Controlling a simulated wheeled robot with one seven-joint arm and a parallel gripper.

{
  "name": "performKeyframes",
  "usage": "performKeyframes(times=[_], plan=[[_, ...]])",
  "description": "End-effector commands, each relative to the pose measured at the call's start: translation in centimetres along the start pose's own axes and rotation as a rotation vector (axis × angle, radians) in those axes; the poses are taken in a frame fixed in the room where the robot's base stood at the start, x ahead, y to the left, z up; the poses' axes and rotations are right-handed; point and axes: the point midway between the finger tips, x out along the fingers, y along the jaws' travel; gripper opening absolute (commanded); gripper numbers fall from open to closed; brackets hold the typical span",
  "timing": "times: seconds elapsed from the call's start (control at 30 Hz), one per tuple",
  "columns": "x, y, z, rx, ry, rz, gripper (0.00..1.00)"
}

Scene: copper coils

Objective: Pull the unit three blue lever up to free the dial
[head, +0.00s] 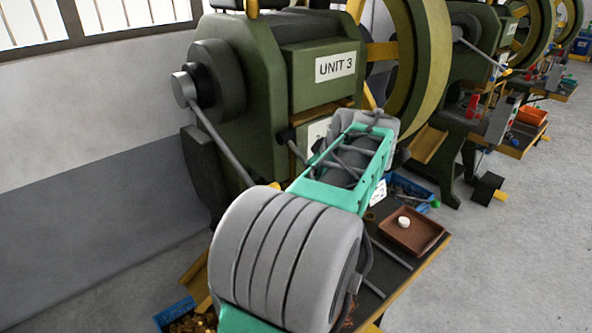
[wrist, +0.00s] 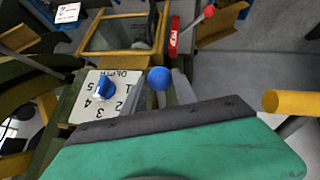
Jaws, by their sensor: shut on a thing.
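The blue lever shows in the wrist view as a round blue knob (wrist: 159,78) just past the dark front edge of my green hand. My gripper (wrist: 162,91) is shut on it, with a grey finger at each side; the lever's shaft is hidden. The dial (wrist: 104,89), a blue pointer knob on a white numbered plate (wrist: 122,90), is just left of the lever. In the head view the green press (head: 240,120) bears the UNIT 3 sign (head: 335,66). There my own arm covers the lever and my gripper.
A yellow-framed window (wrist: 120,32) and a red block (wrist: 174,36) lie beyond the knob, with a red-knobbed lever (wrist: 210,11). A yellow cylinder (wrist: 285,102) is at the right. In the head view a brown tray (head: 428,240) and a blue bin (head: 433,196) sit beside my arm.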

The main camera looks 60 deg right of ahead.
Motion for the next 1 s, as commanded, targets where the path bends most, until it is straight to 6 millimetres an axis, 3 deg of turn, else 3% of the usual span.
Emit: performKeyframes(times=[0.2,0.7,0.73,1.0], plan=[[-1.6,1.1,-0.2,0.007,0.005,0.020,0.00],[-1.9,1.4,-0.5,0.004,0.011,0.028,0.00],[-1.9,1.4,-0.5,0.004,0.011,0.028,0.36],[-1.7,1.2,-0.2,0.008,0.006,0.022,0.55]])
